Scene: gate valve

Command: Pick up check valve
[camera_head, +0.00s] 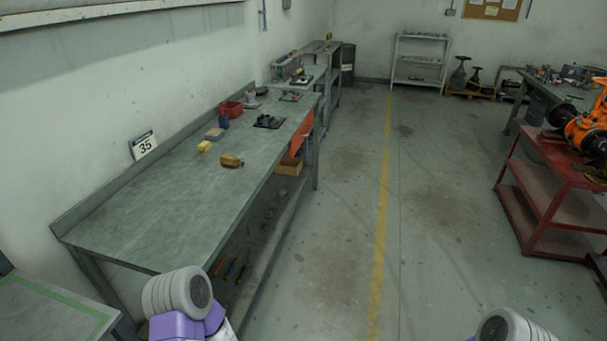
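No object can be told for sure as the check valve at this distance. A small brass-yellow and dark object (231,161) lies on its side on the long workbench (150,220), near its front edge, and may be a valve. A dark mat with small dark parts (269,121) lies farther back on the same bench; its parts are too small to name. Only grey and purple links of my arms show at the bottom edge. Neither gripper is in view.
A yellow block (204,146), a red bin (232,109) and a "35" sign (143,145) are on the bench. A red cart (550,190) carrying orange machinery (588,125) stands at right. The floor (340,220) between is clear, with a yellow line (383,200).

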